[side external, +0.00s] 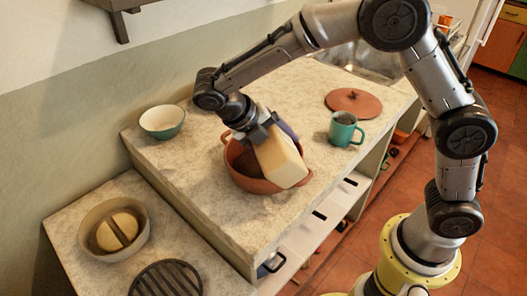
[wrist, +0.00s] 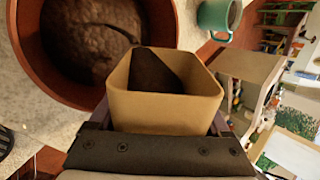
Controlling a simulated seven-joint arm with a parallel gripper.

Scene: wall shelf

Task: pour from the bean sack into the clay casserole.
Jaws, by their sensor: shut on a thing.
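The bean sack (side external: 281,160) is a tan, box-shaped container, held tilted over the clay casserole. In the wrist view the sack (wrist: 165,108) shows its open mouth, with dark contents against one inner side. My gripper (side external: 262,136) is shut on the sack. The clay casserole (side external: 256,185) is a round reddish-brown pot on the counter, partly hidden behind the sack and gripper. In the wrist view the casserole (wrist: 155,22) lies beyond the sack's mouth, at upper left, with a brown, lumpy mass inside. I cannot tell whether anything is falling from the sack.
A teal mug (side external: 345,130) with dark contents and a terracotta lid (side external: 353,102) stand right of the casserole. A teal bowl (side external: 162,122) is at the left.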

